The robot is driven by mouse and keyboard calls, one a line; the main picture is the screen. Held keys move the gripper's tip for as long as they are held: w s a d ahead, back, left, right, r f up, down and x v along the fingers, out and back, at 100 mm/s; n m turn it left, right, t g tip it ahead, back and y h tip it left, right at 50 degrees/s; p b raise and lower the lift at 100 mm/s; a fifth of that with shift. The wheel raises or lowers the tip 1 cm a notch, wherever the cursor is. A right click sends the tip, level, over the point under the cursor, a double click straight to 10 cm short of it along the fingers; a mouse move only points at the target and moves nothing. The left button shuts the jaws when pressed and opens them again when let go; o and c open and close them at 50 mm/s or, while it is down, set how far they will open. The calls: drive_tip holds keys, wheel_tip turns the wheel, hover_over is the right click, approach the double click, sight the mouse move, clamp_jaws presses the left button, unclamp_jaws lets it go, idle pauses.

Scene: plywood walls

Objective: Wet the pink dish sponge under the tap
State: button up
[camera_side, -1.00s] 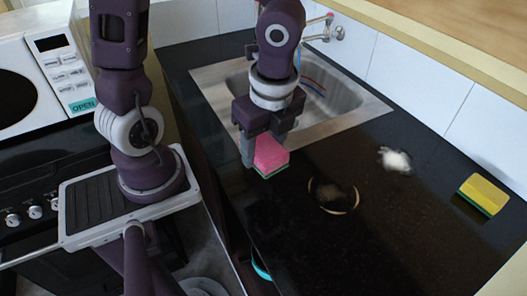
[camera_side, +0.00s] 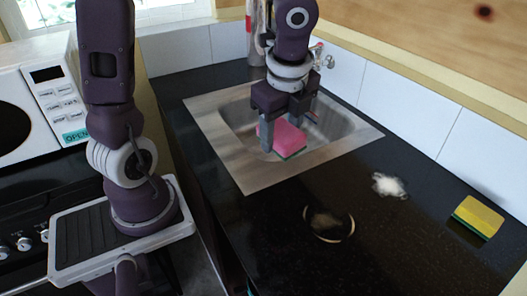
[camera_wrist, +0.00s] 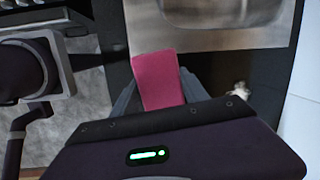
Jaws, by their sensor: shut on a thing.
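The pink dish sponge (camera_side: 287,139) has a green underside. My gripper (camera_side: 284,132) is shut on it and holds it over the near part of the steel sink (camera_side: 231,160) in the side view. In the wrist view the sponge (camera_wrist: 159,82) sits between the two fingers of my gripper (camera_wrist: 163,95), with part of the sink (camera_wrist: 215,37) beyond it. The tap (camera_side: 322,58) is at the back of the sink, partly hidden behind my arm. I cannot see any water running.
A yellow and green sponge (camera_side: 478,217) lies on the black counter (camera_side: 400,250) at the right. A white fluffy clump (camera_side: 388,186) and a round dish-like thing with a pale rim (camera_side: 329,224) are nearer the sink. A microwave (camera_side: 52,95) stands at the left.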

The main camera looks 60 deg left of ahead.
drive_tip(key=w+a+t, duration=0.1)
drive_tip(key=w+a, duration=0.4)
drive_tip(key=a, duration=0.4)
drive_tip(key=w+a+t+y, duration=0.1)
drive_tip(key=w+a, duration=0.4)
drive_tip(key=a, duration=0.4)
drive_tip(key=w+a+t, duration=0.1)
drive_tip(key=w+a, duration=0.4)
drive_tip(key=a, duration=0.4)
wheel_tip(320, 180, down, 17)
drive_tip(key=w+t+y, duration=0.1)
drive_tip(key=w+a+f, duration=0.3)
drive_tip(key=w+a, duration=0.3)
drive_tip(key=w, duration=0.6)
drive_tip(key=shift+a, duration=0.35)
drive_tip(key=s+d, duration=0.3)
drive_tip(key=s, duration=0.4)
drive_tip(key=shift+d, duration=0.3)
drive_tip(key=shift+s, duration=0.1)
drive_tip(key=shift+r, duration=0.1)
